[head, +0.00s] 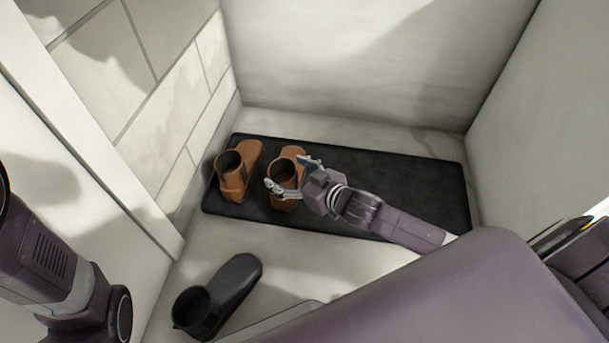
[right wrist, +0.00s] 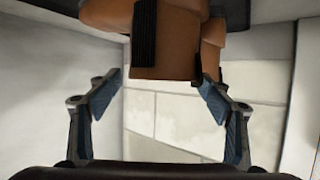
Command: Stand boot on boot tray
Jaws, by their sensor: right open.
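A black boot tray (head: 400,185) lies on the floor by the back wall. Two brown boots stand upright on its left part: a left one (head: 236,172) and a right one (head: 287,172). My right gripper (head: 288,177) is open at the right brown boot, one finger on either side in the head view, partly covering it. In the right wrist view a brown boot (right wrist: 168,50) shows at the top, between and beyond the open fingers (right wrist: 160,88); contact cannot be told. My left gripper is out of view.
White walls (head: 350,60) close off the back and right, and a tiled wall (head: 150,85) stands at the left. The right half of the tray is bare, though my right arm crosses over it. Bare floor (head: 205,245) lies between tray and black boot.

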